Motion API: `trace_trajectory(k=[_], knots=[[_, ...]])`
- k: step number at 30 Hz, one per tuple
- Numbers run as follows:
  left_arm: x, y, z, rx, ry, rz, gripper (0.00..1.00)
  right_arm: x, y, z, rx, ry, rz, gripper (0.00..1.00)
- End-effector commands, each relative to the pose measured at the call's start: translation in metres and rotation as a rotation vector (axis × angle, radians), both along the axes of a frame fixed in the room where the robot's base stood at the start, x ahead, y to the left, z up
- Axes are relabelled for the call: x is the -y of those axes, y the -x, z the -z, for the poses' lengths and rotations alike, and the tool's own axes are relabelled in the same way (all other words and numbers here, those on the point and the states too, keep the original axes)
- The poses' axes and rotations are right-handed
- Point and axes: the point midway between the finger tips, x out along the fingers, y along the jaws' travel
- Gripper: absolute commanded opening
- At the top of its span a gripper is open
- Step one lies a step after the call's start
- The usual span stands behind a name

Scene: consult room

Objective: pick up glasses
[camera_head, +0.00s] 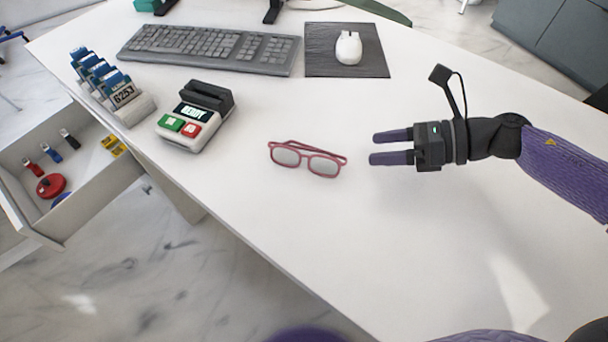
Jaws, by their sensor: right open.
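The glasses (307,159) have a pink-red frame and greyish lenses. They lie on the white desk (300,225) near its middle, with the lenses toward the near side. My right gripper (372,148) comes in from the right and is to the right of the glasses, apart from them. Its two purple fingers point left toward the glasses and are open with nothing between them. My left gripper is not seen; a purple piece of my own body shows at the bottom edge.
A keyboard (210,48) and a white mouse (348,47) on a dark pad (372,66) are behind. An open drawer (90,205) juts out at left. The desk's near part is clear.

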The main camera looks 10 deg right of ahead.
Motion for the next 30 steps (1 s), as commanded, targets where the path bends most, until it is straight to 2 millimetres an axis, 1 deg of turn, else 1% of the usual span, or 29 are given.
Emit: trace_trajectory(k=[1, 4, 8, 12, 15, 18, 23, 26, 27, 29, 30], knots=[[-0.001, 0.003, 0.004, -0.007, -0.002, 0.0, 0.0, -0.006, -0.002, 0.006, 0.0, -0.003, -0.003, 0.76], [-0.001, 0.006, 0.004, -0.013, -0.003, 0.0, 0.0, -0.024, -0.008, 0.009, 0.005, -0.004, -0.005, 0.76], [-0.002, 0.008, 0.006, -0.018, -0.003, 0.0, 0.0, -0.041, -0.015, 0.016, 0.003, -0.003, -0.003, 0.76], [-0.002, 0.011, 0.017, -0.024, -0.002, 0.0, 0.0, -0.064, -0.025, 0.032, 0.004, -0.002, -0.004, 0.76], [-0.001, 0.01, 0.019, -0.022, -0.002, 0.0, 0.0, -0.078, -0.03, 0.037, 0.003, -0.002, -0.002, 0.76], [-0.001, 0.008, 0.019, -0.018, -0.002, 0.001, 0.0, -0.084, -0.032, 0.038, 0.002, -0.001, -0.002, 0.76], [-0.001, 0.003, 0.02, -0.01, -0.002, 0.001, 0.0, -0.084, -0.032, 0.038, 0.002, -0.001, -0.001, 0.76], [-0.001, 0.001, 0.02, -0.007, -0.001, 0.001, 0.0, -0.083, -0.032, 0.038, 0.002, -0.001, -0.001, 0.57], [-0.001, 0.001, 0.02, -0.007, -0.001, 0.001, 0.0, -0.083, -0.032, 0.038, 0.002, -0.001, -0.001, 0.49], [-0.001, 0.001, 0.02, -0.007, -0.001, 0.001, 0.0, -0.083, -0.031, 0.038, 0.002, -0.001, -0.001, 0.36], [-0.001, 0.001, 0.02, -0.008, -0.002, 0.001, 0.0, -0.083, -0.032, 0.038, 0.002, -0.001, -0.001, 0.28]])
